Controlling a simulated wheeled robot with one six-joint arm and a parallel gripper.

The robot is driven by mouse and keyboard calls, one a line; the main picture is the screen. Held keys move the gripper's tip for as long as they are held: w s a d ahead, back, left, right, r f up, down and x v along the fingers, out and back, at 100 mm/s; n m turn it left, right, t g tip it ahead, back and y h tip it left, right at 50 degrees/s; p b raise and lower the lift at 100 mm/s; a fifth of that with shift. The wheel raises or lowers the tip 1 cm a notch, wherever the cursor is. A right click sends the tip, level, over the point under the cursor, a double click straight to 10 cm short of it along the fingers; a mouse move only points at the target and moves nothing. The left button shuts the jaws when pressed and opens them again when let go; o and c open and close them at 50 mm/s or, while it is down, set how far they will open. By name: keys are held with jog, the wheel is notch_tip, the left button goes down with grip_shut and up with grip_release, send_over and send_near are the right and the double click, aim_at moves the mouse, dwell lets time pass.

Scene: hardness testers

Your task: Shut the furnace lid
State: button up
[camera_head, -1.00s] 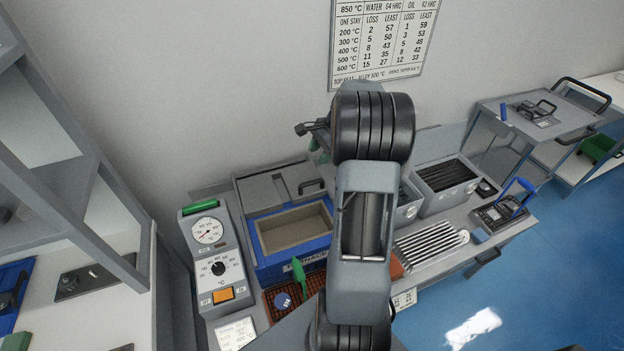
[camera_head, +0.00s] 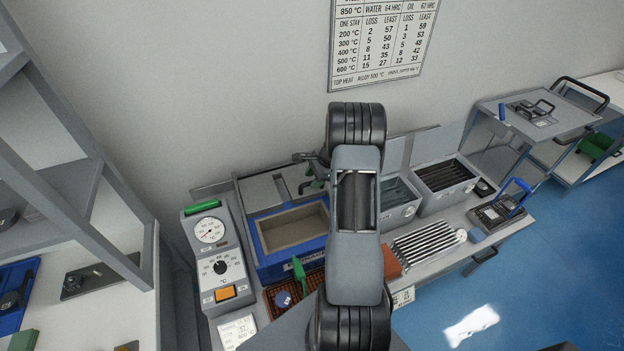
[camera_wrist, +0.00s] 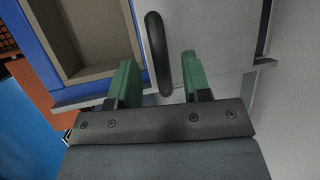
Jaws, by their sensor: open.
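The furnace (camera_head: 275,266) is a blue box with an open, beige-lined cavity; its blue wall also shows in the wrist view (camera_wrist: 44,48). Its grey lid (camera_head: 262,192) is open and lies back behind the cavity; it fills the upper right of the wrist view (camera_wrist: 222,40). A dark curved handle (camera_wrist: 157,52) stands on the lid. My gripper (camera_wrist: 161,80) is open, with one green finger on each side of the handle. A gap shows on both sides of the handle, wider on the right. In the head view my gripper (camera_head: 316,183) is partly hidden by my arm.
A control box (camera_head: 220,262) with a gauge and dial stands left of the furnace. A green-handled tool (camera_head: 299,276) stands in front of it on a brown perforated mat. Open grey tanks (camera_head: 443,178) stand to the right. The wall is close behind.

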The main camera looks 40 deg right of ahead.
jog(key=shift+x, duration=0.75)
jog(key=shift+c, duration=0.3)
grip_shut()
